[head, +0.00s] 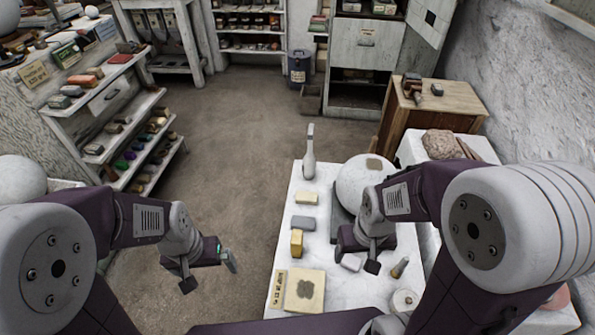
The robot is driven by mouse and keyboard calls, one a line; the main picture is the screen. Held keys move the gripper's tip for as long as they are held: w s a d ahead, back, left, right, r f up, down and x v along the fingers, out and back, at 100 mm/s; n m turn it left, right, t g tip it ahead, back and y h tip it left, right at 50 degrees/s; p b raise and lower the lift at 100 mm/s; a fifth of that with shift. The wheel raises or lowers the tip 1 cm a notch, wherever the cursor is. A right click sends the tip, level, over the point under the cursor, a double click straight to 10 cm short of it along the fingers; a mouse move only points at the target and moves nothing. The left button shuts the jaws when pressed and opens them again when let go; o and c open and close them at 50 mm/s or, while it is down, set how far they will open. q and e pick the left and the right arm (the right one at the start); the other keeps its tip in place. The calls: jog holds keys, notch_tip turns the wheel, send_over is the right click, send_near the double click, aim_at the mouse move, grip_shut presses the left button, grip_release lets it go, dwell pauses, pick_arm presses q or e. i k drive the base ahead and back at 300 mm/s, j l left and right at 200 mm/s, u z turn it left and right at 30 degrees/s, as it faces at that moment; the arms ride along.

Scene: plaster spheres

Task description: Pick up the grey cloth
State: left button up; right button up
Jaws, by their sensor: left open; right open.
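A small grey folded piece (303,222), which looks like the grey cloth, lies on the white table (282,250), between a pale yellow block (306,198) and an upright yellow block (296,243). I cannot tell its material for sure. My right gripper (357,256) is open over the table, to the right of the grey piece and in front of the white plaster sphere (358,182). It appears empty. My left gripper (210,273) is open and empty over the floor, left of the table.
A pale bottle-shaped object (309,156) stands at the table's back. A cream square slab (305,290) lies near the front. A wooden cabinet (432,108) stands behind on the right. Shelves (130,135) line the left. The floor (235,125) between is clear.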

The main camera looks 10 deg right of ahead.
aim_at(305, 223)
jog(key=k+l, duration=0.25)
jog(key=l, duration=0.15)
jog(key=j+z, duration=0.1)
jog(key=j, duration=0.2)
jog(key=k+j+z, duration=0.1)
jog(key=j, duration=0.2)
jog(key=k+j+z, duration=0.1)
jog(key=j, duration=0.2)
jog(key=j+z, duration=0.3)
jog(key=j, duration=0.65)
jog(key=j+z, duration=0.3)
jog(key=j, duration=0.65)
jog(key=i+j+z, duration=0.3)
jog(key=i, duration=0.2)
jog(key=i+j+z, duration=0.3)
jog(key=i+j, duration=0.2)
jog(key=i+z, duration=0.2)
jog(key=i, duration=0.2)
